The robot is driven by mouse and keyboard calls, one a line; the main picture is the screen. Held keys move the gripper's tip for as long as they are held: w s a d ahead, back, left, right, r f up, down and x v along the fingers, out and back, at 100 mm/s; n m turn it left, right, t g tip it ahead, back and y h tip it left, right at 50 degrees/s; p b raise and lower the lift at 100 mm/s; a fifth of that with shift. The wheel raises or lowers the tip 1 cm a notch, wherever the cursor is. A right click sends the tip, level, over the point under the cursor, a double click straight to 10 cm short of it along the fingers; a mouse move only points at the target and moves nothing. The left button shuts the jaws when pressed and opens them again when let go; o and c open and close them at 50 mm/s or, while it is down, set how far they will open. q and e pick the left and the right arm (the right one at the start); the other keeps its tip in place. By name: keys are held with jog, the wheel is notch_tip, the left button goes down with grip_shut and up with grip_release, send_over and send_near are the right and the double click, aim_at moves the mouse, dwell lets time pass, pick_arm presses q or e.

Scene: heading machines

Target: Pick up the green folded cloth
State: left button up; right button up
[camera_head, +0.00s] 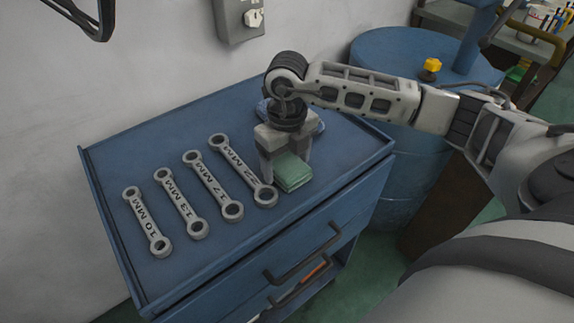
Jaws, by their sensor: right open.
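The green folded cloth (293,174) lies on the top of the blue cabinet (190,262), near its front right part. My right gripper (285,165) points down right over the cloth, with its jaws open. One finger shows at the cloth's left side and the other at its back right. I cannot tell whether the fingers touch it. A blue thing (319,126), perhaps another folded cloth, lies behind the gripper and is partly hidden by it. My left gripper is not in view.
Several wrenches lie in a row left of the cloth; the nearest wrench (240,168) is close to the gripper. The cabinet top has a raised rim. A blue barrel (390,55) stands behind on the right. A grey wall box (238,20) hangs on the wall.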

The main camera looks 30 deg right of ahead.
jog(key=c, duration=0.7)
jog(key=shift+c, duration=0.2)
jog(key=shift+r, duration=0.55)
jog(key=s+a+r, duration=0.2)
jog(key=s+r, duration=0.1)
jog(key=r, duration=0.1)
jog(key=s+a+r+b, duration=0.1)
jog(key=s+a+r, duration=0.2)
jog(key=s+r, duration=0.1)
jog(key=s+a+r, duration=0.3)
jog(key=s, duration=0.1)
jog(key=shift+s+a+r+b, duration=0.15)
jog(key=shift+a+r+b, duration=0.05)
jog(key=shift+r+b, duration=0.2)
jog(key=shift+o, duration=0.5)
